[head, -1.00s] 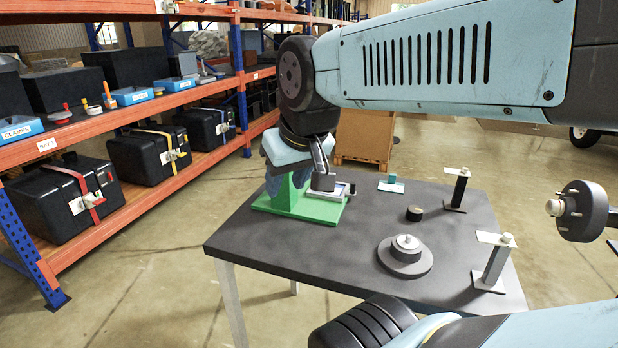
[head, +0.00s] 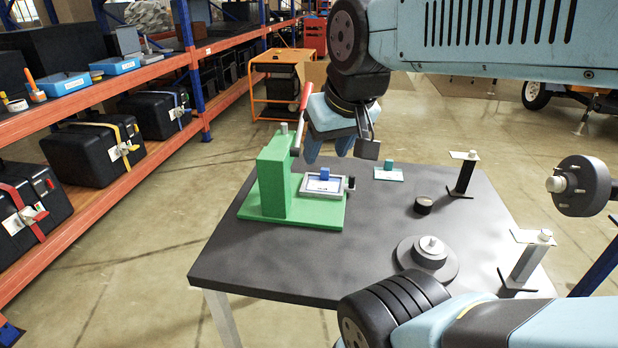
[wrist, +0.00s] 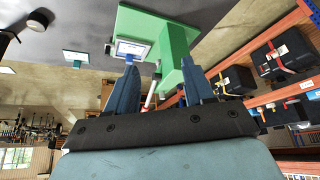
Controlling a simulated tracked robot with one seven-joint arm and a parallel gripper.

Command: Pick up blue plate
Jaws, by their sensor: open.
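The blue plate (head: 322,187), with a small blue block on top, sits in a pale frame on the base of the green press (head: 275,182). It also shows in the wrist view (wrist: 130,49), ahead of the fingers. My gripper (head: 328,153) is open and empty, its blue fingers pointing down. In the head view it appears just above and behind the plate, apart from it. The press's red-handled lever (head: 302,110) stands raised beside my gripper. In the wrist view, my gripper (wrist: 160,68) has the lever rod showing between its fingers.
A teal-knobbed plate (head: 388,175) lies right of the press on the dark table (head: 270,258). A black knob (head: 423,205), a round stepped base (head: 428,258) and two posts (head: 465,174) stand further right. Shelves (head: 150,75) line the left. The table's front left is clear.

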